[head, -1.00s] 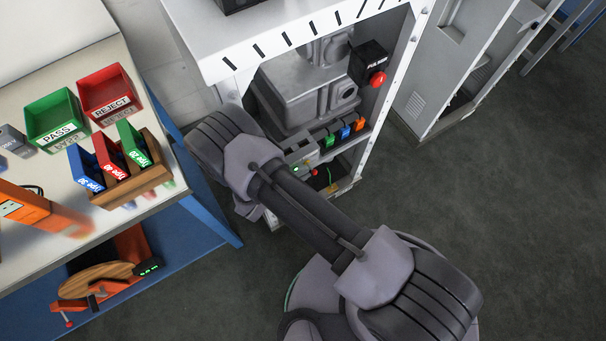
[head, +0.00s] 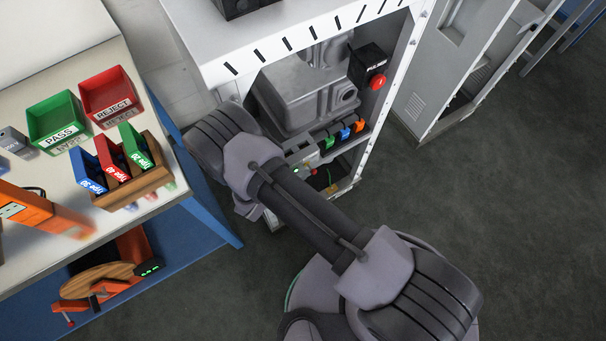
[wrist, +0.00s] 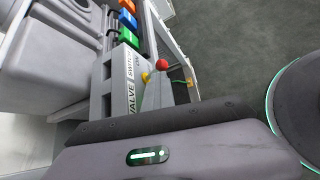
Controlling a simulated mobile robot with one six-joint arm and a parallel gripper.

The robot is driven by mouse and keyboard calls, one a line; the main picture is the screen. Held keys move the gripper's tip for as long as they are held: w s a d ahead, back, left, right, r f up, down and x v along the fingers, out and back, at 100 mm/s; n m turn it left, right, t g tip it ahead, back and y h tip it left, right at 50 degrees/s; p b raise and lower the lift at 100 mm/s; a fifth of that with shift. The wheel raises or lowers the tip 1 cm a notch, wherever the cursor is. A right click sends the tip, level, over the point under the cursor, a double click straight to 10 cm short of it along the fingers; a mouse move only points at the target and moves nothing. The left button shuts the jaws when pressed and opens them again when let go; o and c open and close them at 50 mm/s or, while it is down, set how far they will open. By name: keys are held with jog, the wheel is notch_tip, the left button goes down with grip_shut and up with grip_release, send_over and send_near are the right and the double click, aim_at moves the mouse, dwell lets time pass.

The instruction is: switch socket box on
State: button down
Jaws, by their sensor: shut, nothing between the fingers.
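A light grey box (wrist: 124,75) lettered VALVE and SWITCH ON stands inside the white cabinet in the wrist view; I take it to be the socket box. A red ball knob (wrist: 161,64) and a yellow tip (wrist: 145,77) show beside its lettered face. In the head view the box (head: 298,155) is partly hidden behind my arm, with a small green light and a red spot near it. My gripper's body (wrist: 160,150) fills the bottom of the wrist view, close to the box. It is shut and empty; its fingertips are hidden. Contact cannot be told.
A red button (head: 377,81) sits on the cabinet's right side. A worktable (head: 20,165) with bins stands left. A grey locker (head: 440,80) stands right. Floor at right is clear.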

jog(key=shift+d+r, duration=0.1)
jog(key=shift+r, duration=0.1)
jog(key=p+v, duration=0.4)
jog(key=v, duration=1.3)
jog(key=shift+r+p, duration=0.15)
jog(key=shift+p, duration=0.25)
